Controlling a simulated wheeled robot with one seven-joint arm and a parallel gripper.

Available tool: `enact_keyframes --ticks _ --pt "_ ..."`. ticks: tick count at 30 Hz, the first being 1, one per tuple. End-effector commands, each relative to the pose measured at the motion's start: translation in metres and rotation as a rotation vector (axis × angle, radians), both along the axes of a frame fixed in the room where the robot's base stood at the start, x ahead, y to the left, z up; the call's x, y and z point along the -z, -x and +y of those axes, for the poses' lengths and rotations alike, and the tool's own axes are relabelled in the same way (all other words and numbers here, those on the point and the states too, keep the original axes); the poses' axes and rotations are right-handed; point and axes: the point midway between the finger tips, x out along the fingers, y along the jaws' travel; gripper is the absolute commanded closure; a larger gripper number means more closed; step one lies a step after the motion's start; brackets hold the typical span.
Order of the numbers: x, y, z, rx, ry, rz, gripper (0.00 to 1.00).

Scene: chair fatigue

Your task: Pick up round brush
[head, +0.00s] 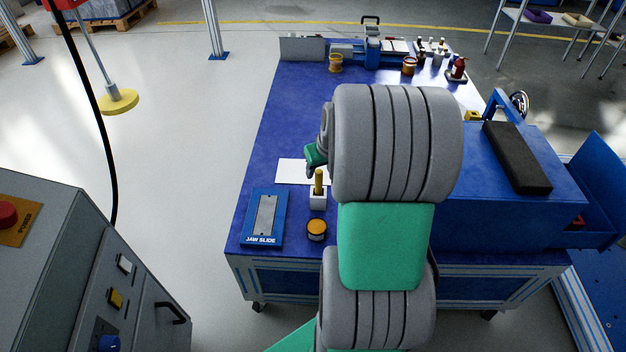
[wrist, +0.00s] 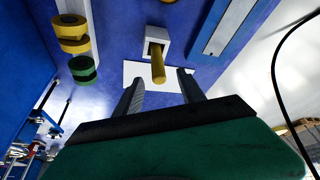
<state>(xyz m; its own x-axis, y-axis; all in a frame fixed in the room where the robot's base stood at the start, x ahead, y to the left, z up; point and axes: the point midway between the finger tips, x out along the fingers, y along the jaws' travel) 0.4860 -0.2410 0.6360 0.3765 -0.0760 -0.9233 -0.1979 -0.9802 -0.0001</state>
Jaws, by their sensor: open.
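The round brush (head: 319,180) stands upright in a small white block (head: 318,201) on the blue workbench, with its yellow handle pointing up. In the wrist view the yellow handle (wrist: 158,68) points toward me from the white block (wrist: 155,40). My gripper (wrist: 160,82) is open, one dark finger on each side of the line to the handle. The handle's tip appears just beyond or between the fingertips; the exact gap cannot be told. Nothing is held. In the head view my arm hides most of my gripper. The brush's lower end is hidden in the block.
The blue jaw slide tray (head: 248,216) lies left of the block. An orange-lidded jar (head: 316,230) stands in front. A white sheet (head: 294,171) lies behind. A blue cabinet (head: 470,215) with a black pad (head: 517,158) is to the right. A grey control box (head: 90,270) stands left.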

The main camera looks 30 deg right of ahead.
Motion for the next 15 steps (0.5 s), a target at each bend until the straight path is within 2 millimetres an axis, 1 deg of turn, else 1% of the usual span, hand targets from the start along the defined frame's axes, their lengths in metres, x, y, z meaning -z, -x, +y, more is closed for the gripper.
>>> enact_keyframes --ticks 1,6,7,10,15 --pt "0.011 -0.002 -0.001 0.001 -0.001 0.002 0.53" --pt "0.042 -0.01 -0.003 0.002 -0.001 0.003 0.53" --pt "0.046 -0.012 -0.004 0.001 -0.001 0.003 0.53" --pt "0.053 -0.016 -0.004 0.0 0.0 0.001 0.53" --pt "0.052 -0.017 -0.003 -0.001 0.0 0.001 0.53"
